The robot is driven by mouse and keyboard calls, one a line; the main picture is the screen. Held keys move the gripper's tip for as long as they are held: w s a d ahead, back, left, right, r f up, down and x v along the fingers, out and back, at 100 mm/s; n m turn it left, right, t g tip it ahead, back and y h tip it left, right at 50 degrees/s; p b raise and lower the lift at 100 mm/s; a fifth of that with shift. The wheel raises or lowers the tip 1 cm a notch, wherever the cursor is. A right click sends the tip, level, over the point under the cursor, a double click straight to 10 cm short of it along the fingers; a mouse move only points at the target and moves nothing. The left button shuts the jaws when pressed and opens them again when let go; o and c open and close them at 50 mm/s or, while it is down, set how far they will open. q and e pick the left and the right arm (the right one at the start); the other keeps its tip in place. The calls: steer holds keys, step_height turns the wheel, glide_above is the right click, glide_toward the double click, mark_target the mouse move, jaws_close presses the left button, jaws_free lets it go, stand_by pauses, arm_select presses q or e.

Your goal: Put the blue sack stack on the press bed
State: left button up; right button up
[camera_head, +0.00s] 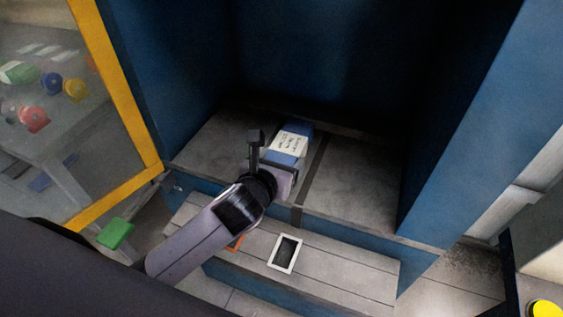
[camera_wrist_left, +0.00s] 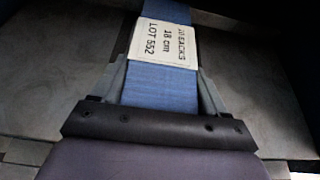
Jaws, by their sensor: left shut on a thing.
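The blue sack stack (camera_head: 287,158) has a white label band reading "10 sacks, 18 cm, lot 552". It also shows in the left wrist view (camera_wrist_left: 160,90), running away from the gripper. My left gripper (camera_head: 275,160) is shut on the near part of the stack, one finger on each side. The stack is inside the blue press, over the grey press bed (camera_head: 355,185), left of a dark strip across the bed. I cannot tell whether it touches the bed. My arm hides part of the bed's front. My right gripper is not in view.
Blue press walls (camera_head: 465,120) stand at the sides and back. A yellow-framed clear panel (camera_head: 125,85) stands at the left. A white-framed dark plate (camera_head: 285,254) lies on the front ledge (camera_head: 345,270). A green block (camera_head: 115,234) is at lower left. The bed's right half is clear.

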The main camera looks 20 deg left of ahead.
arm_select(q)
steer(key=shift+f, duration=0.45)
stand_by(0.5)
steer(key=o, duration=1.4)
steer(key=shift+f, duration=0.1)
